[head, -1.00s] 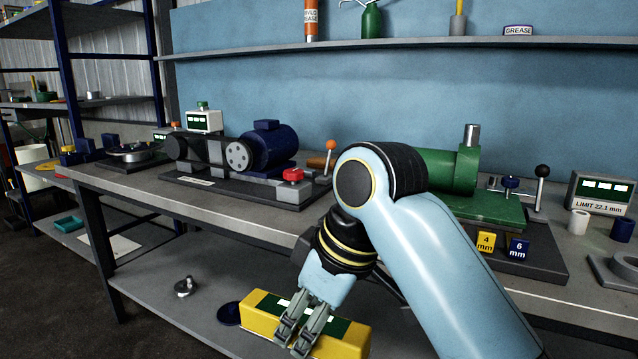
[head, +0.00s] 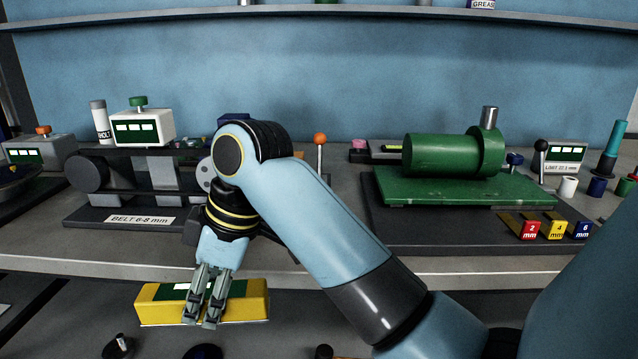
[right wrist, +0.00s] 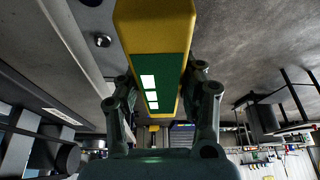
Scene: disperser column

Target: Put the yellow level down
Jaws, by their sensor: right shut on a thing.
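The yellow level (head: 250,300) is a long yellow block with a dark green panel and white windows. It shows low at left in the head view, in front of the bench's front edge and roughly level in the picture. My right gripper (head: 205,312) is shut on its middle, with the fingers across the green panel. In the right wrist view the level (right wrist: 155,30) lies between the two fingers of my right gripper (right wrist: 163,92). Whether its underside touches anything cannot be told. My left gripper is not in view.
The bench top (head: 330,240) carries a belt drive with a belt label (head: 125,220), a green motor-like machine (head: 440,155) on a plate, and numbered blocks (head: 555,229). A grey lower shelf (head: 60,325) with small dark items lies below. Bare bench shows between the machines.

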